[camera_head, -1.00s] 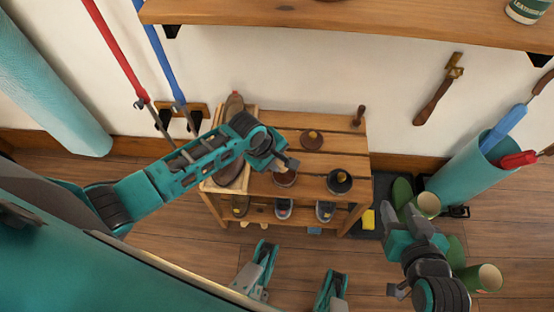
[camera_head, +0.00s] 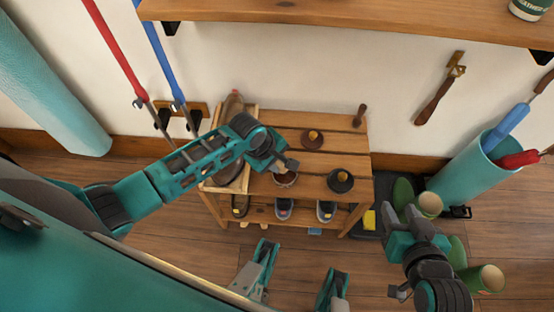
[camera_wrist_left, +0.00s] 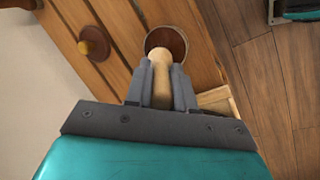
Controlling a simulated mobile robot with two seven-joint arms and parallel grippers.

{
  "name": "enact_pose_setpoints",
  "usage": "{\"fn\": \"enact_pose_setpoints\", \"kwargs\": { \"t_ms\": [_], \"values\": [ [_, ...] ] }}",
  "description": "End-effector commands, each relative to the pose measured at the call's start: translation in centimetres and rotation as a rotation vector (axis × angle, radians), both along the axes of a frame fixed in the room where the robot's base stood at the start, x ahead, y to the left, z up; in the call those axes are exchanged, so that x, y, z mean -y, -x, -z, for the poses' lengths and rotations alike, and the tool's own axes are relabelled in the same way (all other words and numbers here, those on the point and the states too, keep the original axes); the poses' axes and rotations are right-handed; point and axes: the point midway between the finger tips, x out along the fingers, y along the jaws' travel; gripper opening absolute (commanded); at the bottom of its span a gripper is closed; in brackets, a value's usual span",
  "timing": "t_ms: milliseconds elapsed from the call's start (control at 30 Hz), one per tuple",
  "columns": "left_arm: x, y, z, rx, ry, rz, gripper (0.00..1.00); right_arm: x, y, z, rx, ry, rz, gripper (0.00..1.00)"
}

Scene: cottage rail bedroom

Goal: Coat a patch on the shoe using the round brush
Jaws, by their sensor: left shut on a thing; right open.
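My left gripper (camera_head: 287,165) is over the front of the wooden rack's top. It is shut on a pale wooden handle (camera_wrist_left: 163,76), apparently the round brush. A brown shoe (camera_head: 232,106) lies in a shallow wooden tray (camera_head: 253,122) at the rack's left, partly behind my arm. My right gripper (camera_head: 415,220) is open and empty, right of the rack.
Shoes fill the lower shelf. Green boots (camera_head: 482,279) and a teal bin (camera_head: 465,175) stand right. A shelf (camera_head: 350,22) overhangs.

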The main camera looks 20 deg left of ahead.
Motion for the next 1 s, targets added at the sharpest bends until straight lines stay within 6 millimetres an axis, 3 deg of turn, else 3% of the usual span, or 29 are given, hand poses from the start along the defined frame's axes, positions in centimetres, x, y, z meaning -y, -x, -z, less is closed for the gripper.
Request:
{"fn": "enact_pose_setpoints", "kwargs": {
  "t_ms": [1000],
  "values": [
    [0.0,0.0,1.1,0.0,0.0,0.0,0.0,0.0,0.0,0.6,-0.002,-0.002,0.002,0.43]
  ]
}}
